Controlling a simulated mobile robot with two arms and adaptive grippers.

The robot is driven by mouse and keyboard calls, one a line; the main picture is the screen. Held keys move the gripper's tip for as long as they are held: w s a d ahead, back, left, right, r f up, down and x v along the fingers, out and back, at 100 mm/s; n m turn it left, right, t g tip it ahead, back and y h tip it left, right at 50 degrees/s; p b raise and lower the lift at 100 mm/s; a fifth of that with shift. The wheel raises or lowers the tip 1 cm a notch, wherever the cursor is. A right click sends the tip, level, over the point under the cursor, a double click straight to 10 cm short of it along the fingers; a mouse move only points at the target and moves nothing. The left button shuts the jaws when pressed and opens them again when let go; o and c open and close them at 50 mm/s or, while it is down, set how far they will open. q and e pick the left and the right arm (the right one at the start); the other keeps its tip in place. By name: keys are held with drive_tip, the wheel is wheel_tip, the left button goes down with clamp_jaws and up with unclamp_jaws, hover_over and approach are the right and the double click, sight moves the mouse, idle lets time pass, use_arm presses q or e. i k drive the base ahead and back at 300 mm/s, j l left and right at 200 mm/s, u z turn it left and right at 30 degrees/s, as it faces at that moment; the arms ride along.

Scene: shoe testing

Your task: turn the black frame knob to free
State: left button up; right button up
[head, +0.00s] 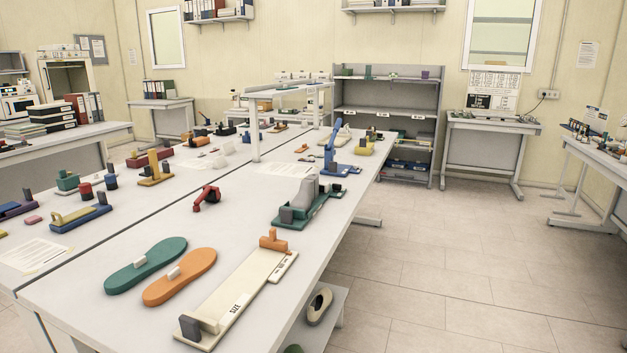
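I cannot pick out the black frame knob for certain. A green fixture (322,212) stands at the right edge of the long table, with dark grey blocks and a pale grey upright piece (301,193) on it. Beyond it is a blue fixture (330,153) with a tall upright arm and small dark parts at its base. These parts are too small to read as a knob or its setting. Neither of my grippers is in view.
The long white table (95,312) runs away from me. Near me lie a teal sole (146,264), an orange sole (181,277) and a cream sizing board (240,296) with an orange slider (273,241). Open tiled floor (450,260) lies to the right.

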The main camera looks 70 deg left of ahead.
sight(336, 187)
drive_tip(key=i+j+u, duration=0.2)
drive_tip(key=u, duration=0.2)
drive_tip(key=i+u, duration=1.2)
drive_tip(key=i+l+u, duration=0.2)
drive_tip(key=u, duration=0.2)
